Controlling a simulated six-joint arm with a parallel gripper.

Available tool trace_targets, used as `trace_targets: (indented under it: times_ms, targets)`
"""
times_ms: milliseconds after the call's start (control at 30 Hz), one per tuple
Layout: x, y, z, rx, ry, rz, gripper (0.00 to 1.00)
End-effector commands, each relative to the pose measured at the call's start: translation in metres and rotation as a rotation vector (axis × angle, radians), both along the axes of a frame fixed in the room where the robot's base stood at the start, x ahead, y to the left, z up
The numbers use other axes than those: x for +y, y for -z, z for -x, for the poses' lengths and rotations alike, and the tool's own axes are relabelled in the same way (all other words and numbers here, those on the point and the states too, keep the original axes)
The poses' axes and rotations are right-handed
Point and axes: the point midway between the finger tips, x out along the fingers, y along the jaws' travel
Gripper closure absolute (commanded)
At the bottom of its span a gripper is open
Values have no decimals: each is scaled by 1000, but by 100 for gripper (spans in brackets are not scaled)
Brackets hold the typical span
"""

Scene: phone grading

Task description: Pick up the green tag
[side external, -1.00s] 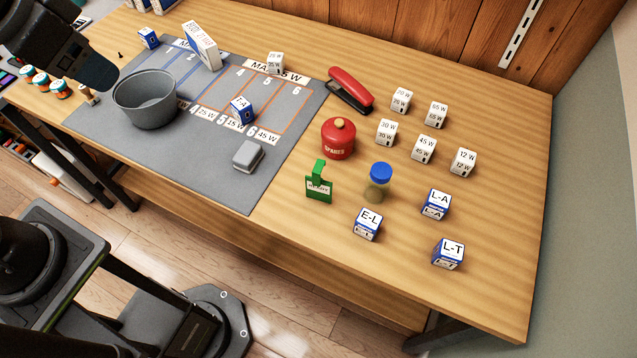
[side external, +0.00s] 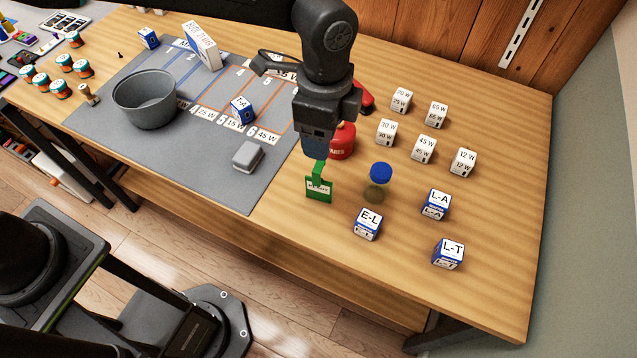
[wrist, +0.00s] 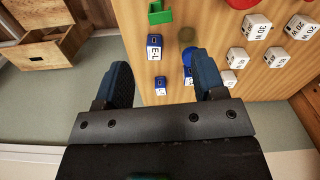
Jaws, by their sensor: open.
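The green tag (side external: 319,187) stands on the wooden table just right of the grey mat, a hooked top above a white label. In the wrist view the green tag (wrist: 159,13) shows at the top edge, partly cut off. My gripper (side external: 316,148) hangs over the table, just above and behind the tag in the side view, apart from it as far as I can tell. In the wrist view my gripper (wrist: 163,82) has its two blue fingers wide apart with nothing held between them.
A red pot (side external: 342,142) stands close behind the tag, partly hidden by my arm. A blue-lidded jar (side external: 380,175) and the E-L cube (side external: 367,224) are to the right. A grey bowl (side external: 147,100) and grey box (side external: 248,156) sit on the mat.

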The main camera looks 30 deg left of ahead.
Motion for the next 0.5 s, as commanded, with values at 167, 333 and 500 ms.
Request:
trace_targets:
  times_ms: [167, 333, 500]
  targets:
    - [2, 35, 1, 6, -2, -4, 36]
    - [2, 64, 0, 3, -3, -3, 36]
    - [2, 77, 0, 1, -4, -1, 36]
